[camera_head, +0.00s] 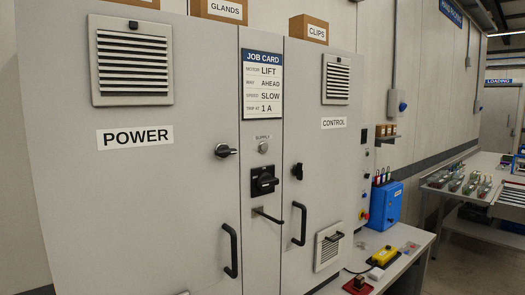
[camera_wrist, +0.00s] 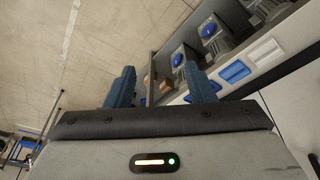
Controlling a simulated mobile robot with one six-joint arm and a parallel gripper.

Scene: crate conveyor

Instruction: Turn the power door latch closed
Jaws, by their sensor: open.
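The power door (camera_head: 75,205) is a grey cabinet door labelled POWER, at the left in the head view, and it looks closed. Its latch (camera_head: 225,151) is a small black-and-metal knob near the door's right edge, and its lever points sideways to the right. A black pull handle (camera_head: 231,250) stands below the latch. My gripper (camera_wrist: 160,86) shows only in the wrist view; its two blue fingers are wide apart with nothing between them. It is away from the latch, which does not show in the wrist view.
The control door (camera_head: 322,180) has its own black latch (camera_head: 298,171), turned upright. Between the doors are a black rotary switch (camera_head: 263,181) and a protruding lever (camera_head: 267,215). A bench (camera_head: 398,265) with a blue box (camera_head: 386,204) stands at the right. A shelf (camera_wrist: 292,52) with blue-ended motors shows beyond my fingers.

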